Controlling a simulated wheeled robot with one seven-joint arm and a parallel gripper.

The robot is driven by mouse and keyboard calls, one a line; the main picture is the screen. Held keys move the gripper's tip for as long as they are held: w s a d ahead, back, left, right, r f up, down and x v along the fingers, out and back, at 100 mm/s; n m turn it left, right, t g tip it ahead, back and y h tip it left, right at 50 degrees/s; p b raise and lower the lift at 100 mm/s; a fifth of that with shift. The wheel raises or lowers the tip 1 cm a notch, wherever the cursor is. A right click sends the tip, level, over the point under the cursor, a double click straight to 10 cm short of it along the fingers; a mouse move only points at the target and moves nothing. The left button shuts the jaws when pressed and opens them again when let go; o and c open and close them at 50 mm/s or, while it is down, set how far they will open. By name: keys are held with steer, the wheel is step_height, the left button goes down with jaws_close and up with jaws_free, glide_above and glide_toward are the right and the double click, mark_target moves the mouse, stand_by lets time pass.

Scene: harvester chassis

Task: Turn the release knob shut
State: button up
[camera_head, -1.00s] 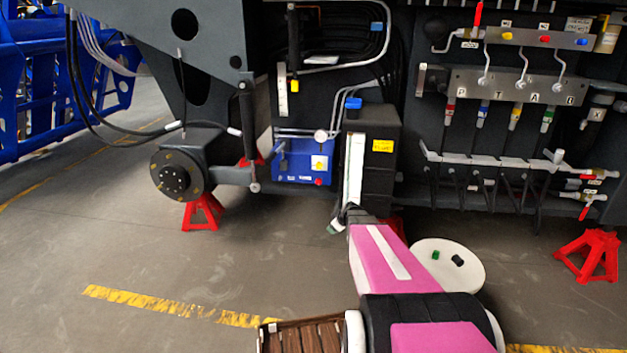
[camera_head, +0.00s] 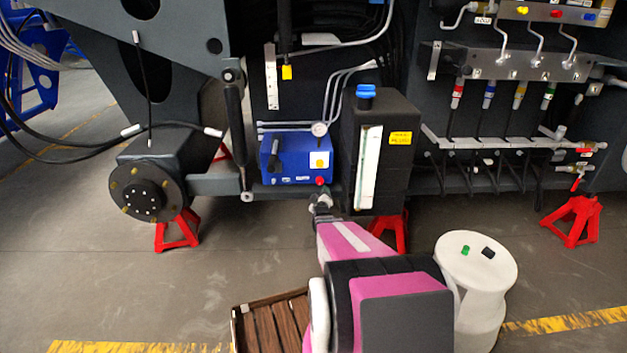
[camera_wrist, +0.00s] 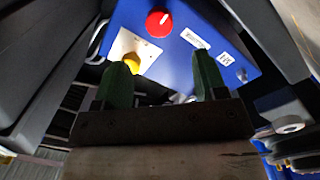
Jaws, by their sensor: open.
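A blue box (camera_head: 290,160) on the machine carries a red knob (camera_head: 320,181) at its lower right corner. A yellow knob on a white plate (camera_head: 319,160) sits above it. The wrist view shows the red knob with a white mark (camera_wrist: 159,24) near the top and the yellow knob (camera_wrist: 132,63) by the left fingertip. No readable label tells me which is the release knob. My gripper (camera_wrist: 161,62) is open, its green fingers apart with nothing between them. In the head view my gripper (camera_head: 321,200) is just below the red knob; contact cannot be told.
A black tank with a blue cap (camera_head: 366,92) stands close at the box's right. A gauge (camera_head: 320,129) and pipes run above the box. A white round stand (camera_head: 478,262) and a wooden crate (camera_head: 270,318) are near my arm. Red jack stands (camera_head: 178,232) hold the machine.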

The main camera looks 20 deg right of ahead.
mark_target(320, 182)
steer(key=x, duration=1)
steer(key=shift+w+d, duration=0.2)
steer(key=shift+w, duration=0.1)
steer(key=c, duration=0.9)
